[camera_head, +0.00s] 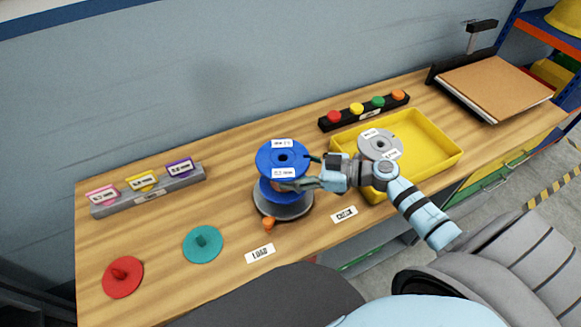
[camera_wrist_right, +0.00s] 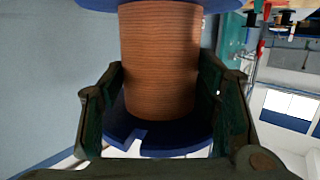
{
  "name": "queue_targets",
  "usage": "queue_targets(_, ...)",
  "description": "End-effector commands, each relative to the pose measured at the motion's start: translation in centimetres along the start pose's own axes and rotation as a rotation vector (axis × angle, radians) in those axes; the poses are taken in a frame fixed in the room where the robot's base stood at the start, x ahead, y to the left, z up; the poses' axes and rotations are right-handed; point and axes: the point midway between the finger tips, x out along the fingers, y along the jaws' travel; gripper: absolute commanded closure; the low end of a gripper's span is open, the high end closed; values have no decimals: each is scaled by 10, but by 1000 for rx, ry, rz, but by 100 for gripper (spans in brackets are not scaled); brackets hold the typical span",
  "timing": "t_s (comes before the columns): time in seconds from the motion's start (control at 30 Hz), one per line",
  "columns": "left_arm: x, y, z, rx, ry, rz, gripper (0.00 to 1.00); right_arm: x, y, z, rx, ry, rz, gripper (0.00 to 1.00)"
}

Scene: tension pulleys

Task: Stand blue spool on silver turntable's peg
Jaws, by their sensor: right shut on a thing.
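The blue spool (camera_head: 283,157) has blue flanges with white labels. In the right wrist view its copper-coloured winding (camera_wrist_right: 160,60) lies between the fingers. My right gripper (camera_head: 308,184) reaches in from the right and is shut on the spool between its flanges; it also shows in the right wrist view (camera_wrist_right: 158,100). The spool is roughly upright over the silver turntable (camera_head: 292,213), a round grey disc on the table. The spool hides the peg, and I cannot tell whether its lower flange touches the turntable. My left gripper is out of view.
An orange knob (camera_head: 268,223) stands before the turntable. Red (camera_head: 123,277) and teal (camera_head: 203,244) discs lie to the left. A yellow tray (camera_head: 440,152) with a grey spool (camera_head: 379,143) is at right. A button bar (camera_head: 364,109) and a grey label rack (camera_head: 148,190) stand behind.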

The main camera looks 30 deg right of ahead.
Motion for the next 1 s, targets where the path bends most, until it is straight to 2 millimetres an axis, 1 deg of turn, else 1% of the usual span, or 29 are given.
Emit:
queue_targets(0.6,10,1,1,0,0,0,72,4,0,19,-2,3,-1,97)
queue_targets(1.0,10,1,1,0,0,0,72,4,0,20,-2,3,-1,97)
